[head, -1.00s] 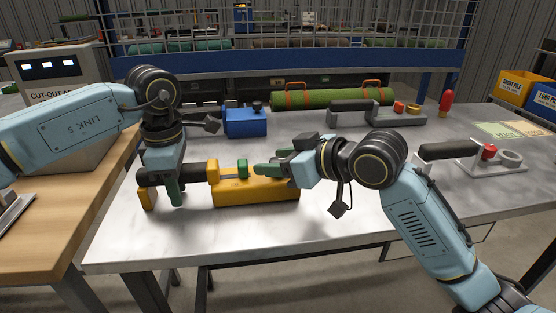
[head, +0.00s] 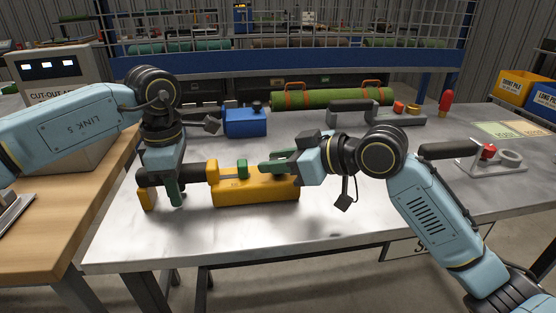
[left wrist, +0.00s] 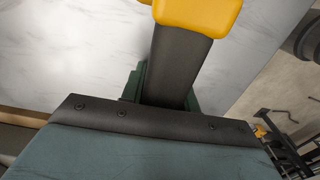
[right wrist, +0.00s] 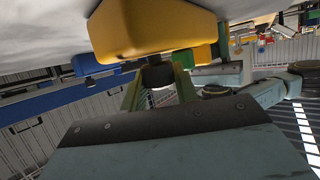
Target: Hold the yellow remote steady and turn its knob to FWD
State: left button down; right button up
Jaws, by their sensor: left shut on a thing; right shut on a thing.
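The yellow remote (head: 262,192) is held level just over or on the metal bench; I cannot tell whether it touches. It has a black grip at its left end, which also shows in the left wrist view (left wrist: 178,62), and a green part (head: 243,168) on top. My left gripper (head: 173,188) is shut around the black grip. My right gripper (head: 277,166) is at the remote's right end. In the right wrist view its green fingers are shut on a dark round knob (right wrist: 157,75) beside the yellow body (right wrist: 150,25). The knob's markings cannot be read.
A blue remote-like box (head: 245,122) stands behind the yellow one. A green turf roll with orange straps (head: 330,97) lies at the back. A grey device with a black handle (head: 375,115) and another (head: 490,160) stand to the right. The front of the bench is clear.

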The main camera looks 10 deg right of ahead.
pick_arm(q)
jog(key=shift+s+f, duration=0.1)
jog(key=shift+f, duration=0.2)
pick_arm(e)
jog(key=n+g+y, duration=0.2)
jog(key=n+g, duration=0.2)
jog(key=shift+f+n+g+y, duration=0.1)
jog(key=shift+n+g+y, duration=0.2)
jog(key=shift+n+g, duration=1.4)
jog(key=shift+g, duration=0.3)
jog(key=o, duration=1)
jog(key=v, duration=1.2)
